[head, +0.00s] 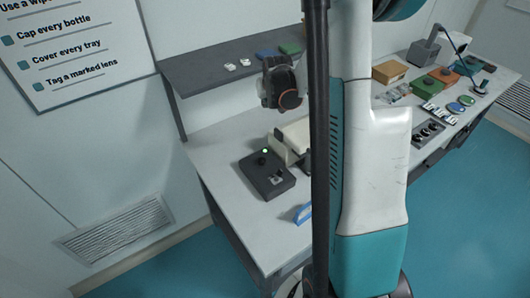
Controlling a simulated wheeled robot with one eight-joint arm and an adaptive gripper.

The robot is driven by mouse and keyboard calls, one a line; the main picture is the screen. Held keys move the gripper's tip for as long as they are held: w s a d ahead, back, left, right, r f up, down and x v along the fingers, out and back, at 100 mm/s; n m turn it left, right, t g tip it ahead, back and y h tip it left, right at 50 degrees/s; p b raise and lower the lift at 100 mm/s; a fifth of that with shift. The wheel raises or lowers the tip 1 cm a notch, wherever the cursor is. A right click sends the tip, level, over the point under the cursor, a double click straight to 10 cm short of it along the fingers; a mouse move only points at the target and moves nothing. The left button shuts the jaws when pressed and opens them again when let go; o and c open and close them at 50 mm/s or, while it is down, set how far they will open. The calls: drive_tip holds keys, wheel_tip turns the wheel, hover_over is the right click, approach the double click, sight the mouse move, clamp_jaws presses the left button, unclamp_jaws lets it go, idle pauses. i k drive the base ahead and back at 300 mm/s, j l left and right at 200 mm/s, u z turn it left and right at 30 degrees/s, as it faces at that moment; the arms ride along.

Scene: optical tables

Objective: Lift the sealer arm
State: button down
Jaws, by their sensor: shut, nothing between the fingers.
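A cream-coloured device (279,149), which looks like the sealer, stands on the bench just behind a dark control box (267,176). Its right side is hidden by my arm and a dark upright post, so I cannot make out its arm or whether that is up or down. The box has a black knob and a lit green lamp. My gripper (281,84), dark with an orange ring at the wrist, is above and behind the cream device, in front of the shelf. It is shut and empty; its fingertips are not clear. I cannot see it touching anything.
A grey shelf (215,66) behind holds small white pieces and blue and green items. A blue-edged object (304,213) lies near the bench's front edge. On the right are a cardboard-coloured box (389,72), a green case (430,86) and several small parts.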

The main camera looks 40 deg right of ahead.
sight(296, 135)
drive_tip(key=z, duration=1.45)
